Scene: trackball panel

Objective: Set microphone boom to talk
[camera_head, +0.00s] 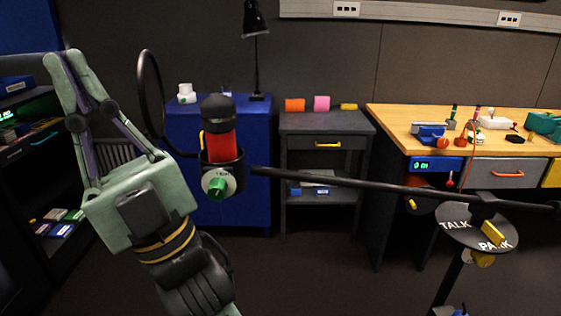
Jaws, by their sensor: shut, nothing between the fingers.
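The microphone boom (345,182) is a long black pole running from left to right on a stand. Its left end carries a microphone with a black top and red body (221,146) in a dark holder. A green knob (217,187) on a white dial sits on the holder. A round grey plate (462,222) on the stand reads TALK and PARK. A yellow pointer (493,233) lies at the PARK lettering, partly covering it. My gripper (64,56) is shut and empty, pointing up at the left, apart from the microphone; my wrist is just left of the holder.
A black ring (150,95) stands beside the microphone. Behind are a blue cabinet (250,130) with a lamp (255,25), a grey drawer unit (325,125) and a wooden workbench (390,117) with tools. Dark shelves (30,150) stand at the left. Open floor shows below the boom.

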